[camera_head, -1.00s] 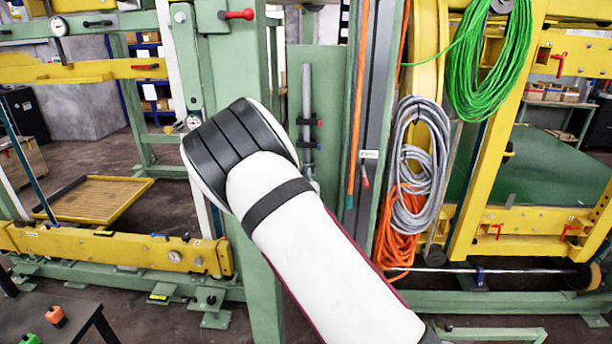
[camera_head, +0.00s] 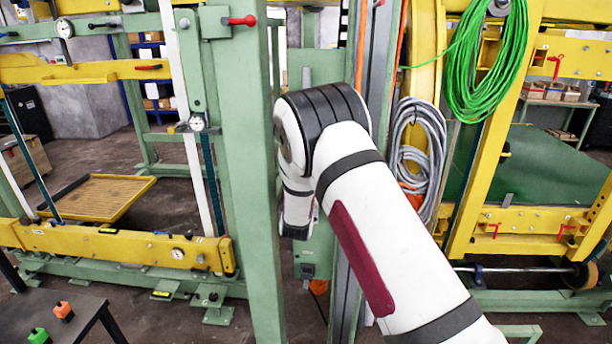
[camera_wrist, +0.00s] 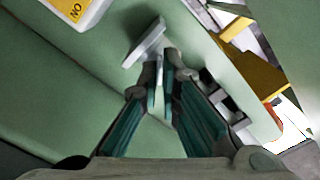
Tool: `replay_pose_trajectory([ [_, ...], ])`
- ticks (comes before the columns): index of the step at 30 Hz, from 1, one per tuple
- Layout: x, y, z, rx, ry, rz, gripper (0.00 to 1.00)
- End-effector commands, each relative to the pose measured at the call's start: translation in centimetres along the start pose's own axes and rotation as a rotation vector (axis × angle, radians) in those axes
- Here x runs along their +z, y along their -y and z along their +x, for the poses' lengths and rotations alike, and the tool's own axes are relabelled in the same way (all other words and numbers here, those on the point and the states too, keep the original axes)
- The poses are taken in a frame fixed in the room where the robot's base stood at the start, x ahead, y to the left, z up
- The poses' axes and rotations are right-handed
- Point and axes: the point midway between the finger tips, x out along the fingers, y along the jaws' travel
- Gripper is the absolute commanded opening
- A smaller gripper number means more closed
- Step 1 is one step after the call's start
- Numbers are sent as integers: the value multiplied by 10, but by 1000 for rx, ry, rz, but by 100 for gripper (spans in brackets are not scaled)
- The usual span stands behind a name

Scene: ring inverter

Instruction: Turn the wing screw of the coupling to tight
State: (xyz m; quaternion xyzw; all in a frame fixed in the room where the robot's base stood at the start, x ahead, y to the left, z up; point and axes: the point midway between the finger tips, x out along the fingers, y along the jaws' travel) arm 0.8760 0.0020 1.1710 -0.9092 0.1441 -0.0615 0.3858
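In the wrist view, a light grey flat piece (camera_wrist: 148,42), possibly a wing of the wing screw, stands tilted just beyond the fingertips in front of a pale green surface. My gripper (camera_wrist: 162,80) points at it with its teal-padded fingers close together and only a narrow gap at the tips. I cannot tell whether the fingers touch or hold the piece. The coupling cannot be made out clearly. In the head view my gripper is hidden behind my arm, beside a green post (camera_head: 245,180). The wing screw is not visible there.
A white plate with a yellow "NO" label (camera_wrist: 75,9) lies near the wrist camera's upper left. In the head view, a grey hose coil (camera_head: 420,150) and a green cable coil (camera_head: 487,70) hang to the right. A dark table (camera_head: 75,325) stands at lower left.

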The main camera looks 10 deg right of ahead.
Motion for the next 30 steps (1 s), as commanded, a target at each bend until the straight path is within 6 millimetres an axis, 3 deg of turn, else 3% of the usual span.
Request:
replay_pose_trajectory([
  [18, 0, -1, -1, 3, 1, 552, 0],
  [30, 1, -1, -1, 3, 3, 738, 0],
])
